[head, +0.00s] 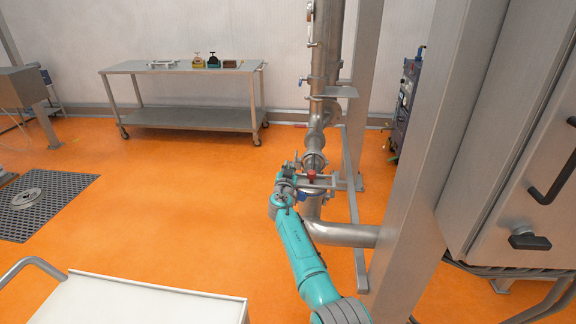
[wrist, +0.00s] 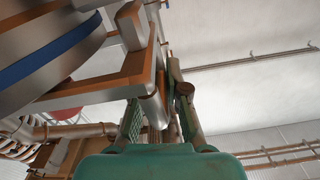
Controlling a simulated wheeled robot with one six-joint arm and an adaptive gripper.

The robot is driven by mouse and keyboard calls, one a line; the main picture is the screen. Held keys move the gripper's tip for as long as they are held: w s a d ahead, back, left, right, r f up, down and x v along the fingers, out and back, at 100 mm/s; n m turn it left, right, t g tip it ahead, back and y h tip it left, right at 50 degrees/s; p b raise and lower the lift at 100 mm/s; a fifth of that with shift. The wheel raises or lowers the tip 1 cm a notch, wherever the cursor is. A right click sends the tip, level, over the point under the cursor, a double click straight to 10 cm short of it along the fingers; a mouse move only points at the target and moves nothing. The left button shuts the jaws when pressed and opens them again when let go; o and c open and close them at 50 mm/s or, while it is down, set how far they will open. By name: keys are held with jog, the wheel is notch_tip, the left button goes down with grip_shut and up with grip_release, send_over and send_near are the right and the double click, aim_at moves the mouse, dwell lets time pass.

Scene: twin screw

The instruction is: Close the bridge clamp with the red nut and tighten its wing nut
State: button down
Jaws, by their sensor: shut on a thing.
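The red nut (head: 311,176) shows on the bridge clamp (head: 322,184) at the pipe joint in the middle of the head view. A red patch (wrist: 66,115), probably that nut, is partly hidden behind the clamp's metal frame (wrist: 125,75) in the wrist view. My gripper (head: 290,167) is at the left side of the clamp. In the wrist view its two fingers (wrist: 160,85) are shut on a metal part of the clamp. Exactly which part is hard to tell, and I cannot make out the wing nut clearly. A curved steel body with a blue band (wrist: 55,58) is close by on the left.
A vertical steel pipe (head: 325,60) rises above the clamp, with a grey post (head: 420,150) and cabinet to the right. A steel trolley (head: 183,68) with small items stands at the back. A white-topped cart (head: 150,300) is at the front left. Orange floor (head: 170,200) is clear between them.

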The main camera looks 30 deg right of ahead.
jog(key=shift+a+f, duration=0.15)
jog(key=shift+a, duration=0.1)
jog(key=c, duration=1.2)
grip_release()
jog(key=shift+w+f, duration=0.1)
jog(key=shift+s, duration=0.2)
jog(key=v, duration=1.1)
jog(key=shift+s+a, duration=0.2)
jog(key=shift+a, duration=0.05)
